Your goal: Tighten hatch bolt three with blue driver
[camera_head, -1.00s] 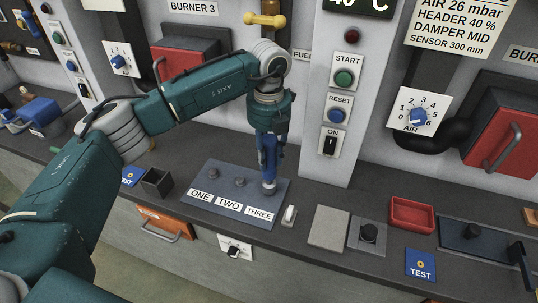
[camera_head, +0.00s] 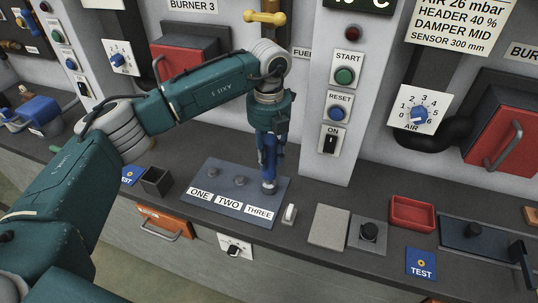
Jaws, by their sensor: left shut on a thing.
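The hatch plate (camera_head: 220,212) is a dark blue-grey panel on the bench with labels ONE, TWO and THREE. Bolts one (camera_head: 212,170) and two (camera_head: 240,181) stand bare on it. My left gripper (camera_head: 268,148) points straight down above the plate and is shut on the blue driver (camera_head: 268,170). The driver is upright, with its lower end at bolt three (camera_head: 269,189), behind the THREE label. The driver's tip hides most of that bolt, so I cannot tell how far it is turned. My right gripper is not in view.
A small dark open box (camera_head: 157,182) stands left of the plate. A white switch (camera_head: 289,214) and a grey pad (camera_head: 328,228) are to its right, with a red tray (camera_head: 412,214) farther right. The control column (camera_head: 328,160) rises behind the plate.

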